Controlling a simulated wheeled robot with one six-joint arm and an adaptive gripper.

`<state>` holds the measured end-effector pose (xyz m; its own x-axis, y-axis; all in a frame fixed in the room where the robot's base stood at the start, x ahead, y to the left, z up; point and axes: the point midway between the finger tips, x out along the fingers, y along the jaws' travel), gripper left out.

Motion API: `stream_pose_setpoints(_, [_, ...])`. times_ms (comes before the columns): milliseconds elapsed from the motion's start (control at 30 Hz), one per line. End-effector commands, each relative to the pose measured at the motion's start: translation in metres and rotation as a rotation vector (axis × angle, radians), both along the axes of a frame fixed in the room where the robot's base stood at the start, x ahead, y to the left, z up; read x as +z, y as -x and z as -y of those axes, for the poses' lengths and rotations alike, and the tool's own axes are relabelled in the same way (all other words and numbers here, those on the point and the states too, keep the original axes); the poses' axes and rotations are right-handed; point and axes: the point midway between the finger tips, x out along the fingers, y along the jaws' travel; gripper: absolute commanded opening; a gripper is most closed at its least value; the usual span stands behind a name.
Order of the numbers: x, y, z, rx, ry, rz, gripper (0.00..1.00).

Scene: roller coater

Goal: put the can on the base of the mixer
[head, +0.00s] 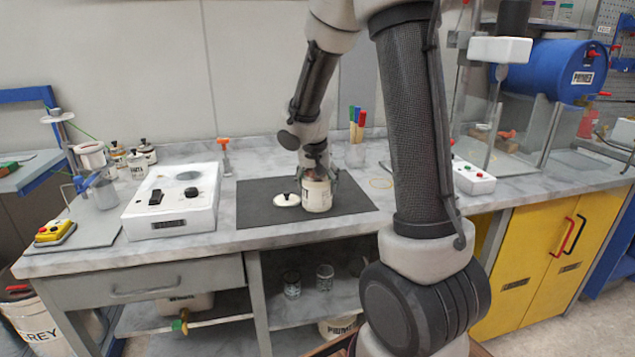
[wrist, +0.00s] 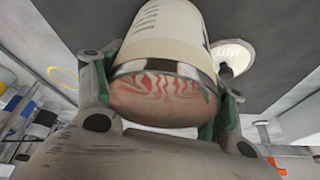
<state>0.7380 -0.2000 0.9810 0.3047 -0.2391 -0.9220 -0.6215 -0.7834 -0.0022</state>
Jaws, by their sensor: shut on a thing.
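The can (head: 317,197) is cream-white with dark print and stands upright at the dark mat. Whether it touches the mat I cannot tell. My gripper (head: 317,178) is shut on it from above, a finger on either side. In the wrist view the can (wrist: 162,40) sits between the green-edged fingers of my gripper (wrist: 160,85). Its metal rim faces the camera, with red and pale streaks inside. The mixer seems to be the upright at right with a white head (head: 499,49) and a dark motor. A white button box (head: 472,178) is at its foot; my arm partly hides this area.
A white lid (head: 287,200) lies on the mat (head: 255,212) left of the can and shows in the wrist view (wrist: 236,55). A white switch box (head: 172,212) stands left. A pen cup (head: 355,154) is behind right. A blue drum (head: 556,70) is far right.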

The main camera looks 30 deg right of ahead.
Motion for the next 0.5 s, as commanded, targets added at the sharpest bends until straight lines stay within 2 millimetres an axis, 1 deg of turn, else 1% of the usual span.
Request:
stream_pose_setpoints(267, [-0.0021, 0.0, 0.0004, 0.0, 0.001, -0.001, 0.12])
stream_pose_setpoints(300, [-0.0019, 0.0002, 0.0003, 0.0, 0.001, -0.001, 0.78])
stream_pose_setpoints(367, [-0.0018, 0.0002, 0.0003, 0.0, 0.001, -0.001, 0.89])
stream_pose_setpoints(400, [-0.0018, 0.0001, 0.0003, 0.0, 0.001, -0.001, 0.92])
stream_pose_setpoints(500, [-0.0018, 0.0001, 0.0003, 0.0, 0.001, -0.001, 0.92])
